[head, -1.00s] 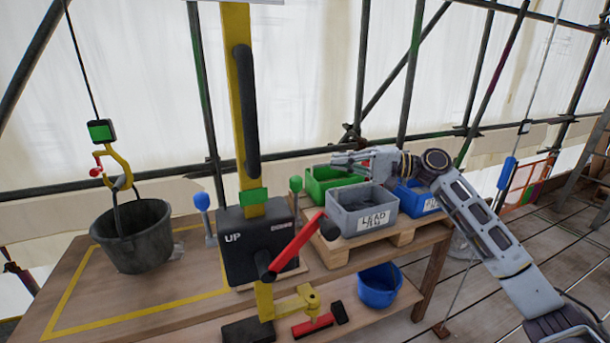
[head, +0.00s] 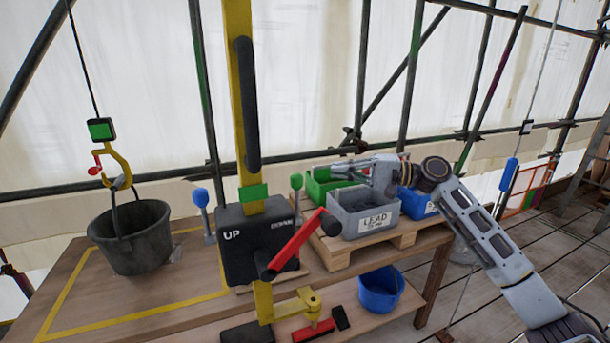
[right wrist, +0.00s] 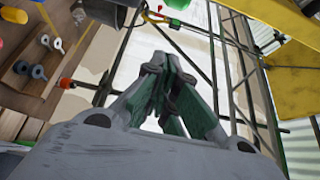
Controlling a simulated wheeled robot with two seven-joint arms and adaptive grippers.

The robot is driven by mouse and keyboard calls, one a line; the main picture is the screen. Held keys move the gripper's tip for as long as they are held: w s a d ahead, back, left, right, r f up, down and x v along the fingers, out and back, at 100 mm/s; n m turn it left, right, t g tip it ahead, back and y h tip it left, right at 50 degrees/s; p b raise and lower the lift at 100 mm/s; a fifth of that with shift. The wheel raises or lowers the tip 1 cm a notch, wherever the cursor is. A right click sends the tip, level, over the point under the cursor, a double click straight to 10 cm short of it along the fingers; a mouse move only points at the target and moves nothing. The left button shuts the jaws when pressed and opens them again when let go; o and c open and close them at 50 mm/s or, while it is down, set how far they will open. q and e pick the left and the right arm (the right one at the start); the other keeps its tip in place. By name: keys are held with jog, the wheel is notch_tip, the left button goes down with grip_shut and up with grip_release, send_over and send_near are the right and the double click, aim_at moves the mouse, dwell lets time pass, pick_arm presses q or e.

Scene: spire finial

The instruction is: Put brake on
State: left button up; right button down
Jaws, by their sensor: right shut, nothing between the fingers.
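The hoist stands on the wooden bench, with a black box (head: 235,262) marked UP and DOWN on a yellow post (head: 238,110). A red lever (head: 298,243) slants up to the right across the box front. A blue-knobbed lever (head: 201,200) stands left of the box and a green-knobbed lever (head: 296,183) stands right of it. Which lever is the brake is not labelled. My right gripper (head: 338,170) is shut and empty above the green and grey bins, right of the green knob and apart from it. Its closed fingers fill the middle of the right wrist view (right wrist: 163,75). My left gripper is not in view.
A black bucket (head: 134,248) hangs by a yellow hook (head: 118,166) at the bench's left. A grey LEAD bin (head: 362,222), a green bin (head: 316,188) and a blue bin (head: 418,206) sit on a pallet. A blue bucket (head: 379,291) stands on the lower shelf.

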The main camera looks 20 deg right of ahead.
aim_at(297, 199)
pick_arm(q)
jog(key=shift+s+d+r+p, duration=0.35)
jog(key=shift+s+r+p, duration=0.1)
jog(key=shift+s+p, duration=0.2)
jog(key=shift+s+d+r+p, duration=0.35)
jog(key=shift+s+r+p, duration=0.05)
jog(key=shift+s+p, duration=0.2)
pick_arm(e)
jog(key=a, duration=0.9)
jog(key=shift+w+a, duration=0.2)
jog(key=shift+w, duration=0.2)
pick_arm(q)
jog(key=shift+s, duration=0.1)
